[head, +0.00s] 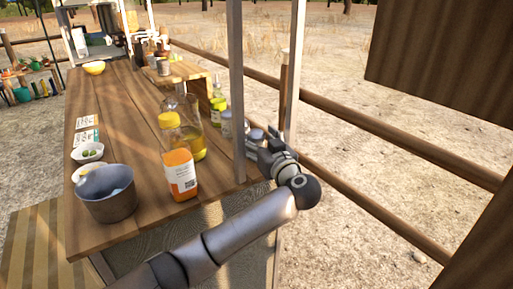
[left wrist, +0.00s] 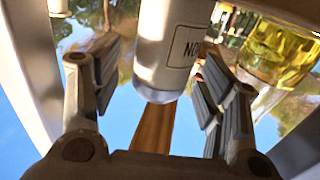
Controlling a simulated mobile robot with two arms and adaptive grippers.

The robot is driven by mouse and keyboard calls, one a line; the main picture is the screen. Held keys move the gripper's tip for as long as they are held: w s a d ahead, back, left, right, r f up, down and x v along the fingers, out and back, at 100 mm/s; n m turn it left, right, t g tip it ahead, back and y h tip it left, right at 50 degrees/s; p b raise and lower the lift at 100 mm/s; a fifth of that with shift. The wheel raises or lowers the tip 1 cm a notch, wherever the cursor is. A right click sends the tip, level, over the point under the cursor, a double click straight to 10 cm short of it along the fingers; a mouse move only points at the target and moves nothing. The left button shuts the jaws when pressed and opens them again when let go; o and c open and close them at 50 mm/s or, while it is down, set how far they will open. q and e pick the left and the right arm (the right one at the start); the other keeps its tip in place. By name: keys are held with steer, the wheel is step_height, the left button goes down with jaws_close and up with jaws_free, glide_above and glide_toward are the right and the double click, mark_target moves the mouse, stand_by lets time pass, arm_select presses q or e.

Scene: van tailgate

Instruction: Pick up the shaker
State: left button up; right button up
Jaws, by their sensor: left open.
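The shaker is a pale cylinder with printed lettering, seen close up in the left wrist view (left wrist: 175,45). In the head view a small jar with a grey-blue top (head: 256,134), which looks like the same shaker, stands at the table's right edge, partly hidden by my gripper. My left gripper (head: 260,148) is at that edge, right beside it. In the left wrist view its fingers (left wrist: 160,68) are open, one on each side of the shaker, with gaps visible. My right gripper is not in view.
An orange bottle (head: 180,165), an oil bottle (head: 190,135) and a second small jar (head: 227,124) stand close by. A metal pot (head: 106,193) is at the near left. An upright post (head: 236,90) rises at the table's right edge, close to my gripper.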

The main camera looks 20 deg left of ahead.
arm_select(q)
steer(key=shift+w+a, duration=0.5)
steer(key=c, duration=1.1)
steer(key=shift+c, duration=0.2)
